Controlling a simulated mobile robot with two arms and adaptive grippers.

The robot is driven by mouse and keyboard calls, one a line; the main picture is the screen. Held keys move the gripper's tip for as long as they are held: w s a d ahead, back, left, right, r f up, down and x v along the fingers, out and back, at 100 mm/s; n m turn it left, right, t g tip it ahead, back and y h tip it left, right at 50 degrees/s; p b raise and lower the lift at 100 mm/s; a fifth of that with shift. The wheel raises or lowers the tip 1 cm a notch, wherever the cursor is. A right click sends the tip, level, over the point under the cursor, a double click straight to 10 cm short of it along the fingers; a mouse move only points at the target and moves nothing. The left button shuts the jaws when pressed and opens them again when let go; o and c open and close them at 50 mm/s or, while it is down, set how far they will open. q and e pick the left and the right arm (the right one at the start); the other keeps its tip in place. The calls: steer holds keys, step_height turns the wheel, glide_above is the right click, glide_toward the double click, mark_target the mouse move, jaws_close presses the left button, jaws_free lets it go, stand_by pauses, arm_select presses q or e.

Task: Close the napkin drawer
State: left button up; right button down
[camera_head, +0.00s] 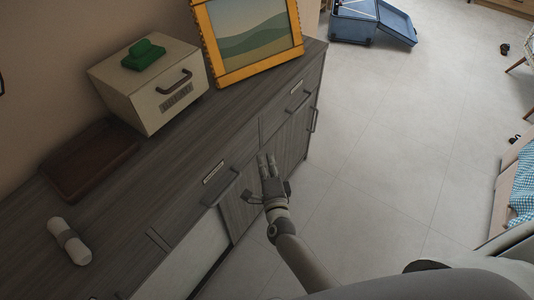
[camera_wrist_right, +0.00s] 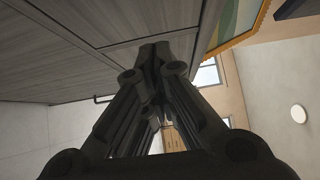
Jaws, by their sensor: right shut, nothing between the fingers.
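A grey wood sideboard (camera_head: 120,235) runs along the wall, with its drawer fronts facing the floor side. One drawer front (camera_head: 195,198) has a small label and a dark bar handle (camera_head: 220,188); a second drawer front (camera_head: 285,108) farther right has the same. The label text is too small to read, so I cannot tell which is the napkin drawer. Both fronts look about flush. My right gripper (camera_head: 267,160) is shut and empty, close to the sideboard front, right of the nearer handle. In the wrist view its fingertips (camera_wrist_right: 155,50) overlap the grey wood; contact is unclear. My left gripper is not in view.
On the sideboard top are a white box (camera_head: 150,100) with a green object (camera_head: 143,55), a yellow-framed picture (camera_head: 245,40), a brown tray (camera_head: 90,160) and a rolled white cloth (camera_head: 68,241). Tiled floor (camera_head: 390,130) is clear to the right; a blue suitcase (camera_head: 370,22) lies open farther back.

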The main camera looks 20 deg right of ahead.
steer(key=shift+s+a, duration=0.7)
steer(key=shift+s, duration=3.05)
steer(key=s+f+n+g+y+p, duration=0.1)
steer(key=s+f+n+g, duration=0.3)
steer(key=f, duration=0.4)
steer(key=s+a+f+n+g+y, duration=0.1)
steer(key=s+f+n+y, duration=0.1)
steer(key=s+f+n, duration=0.45)
steer(key=s+f+n+g+y+p, duration=0.1)
steer(key=s+f+n+g, duration=0.2)
steer(key=f, duration=0.7)
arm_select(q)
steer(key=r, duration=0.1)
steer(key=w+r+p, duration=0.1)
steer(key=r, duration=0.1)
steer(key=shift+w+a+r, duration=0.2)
arm_select(e)
steer(key=s+d+f+n+g, duration=0.2)
steer(key=s+d+f+g, duration=0.1)
steer(key=s, duration=0.5)
steer(key=s+d+f+n+g+h, duration=0.1)
steer(key=s+d+f+n+g, duration=0.2)
steer(key=s, duration=0.5)
steer(key=s+d+f+n+g, duration=0.2)
steer(key=s+f, duration=0.4)
steer(key=s, duration=0.3)
steer(key=shift+d+n+g+h, duration=0.4)
steer(key=shift+d+n, duration=0.25)
steer(key=shift+d, duration=0.5)
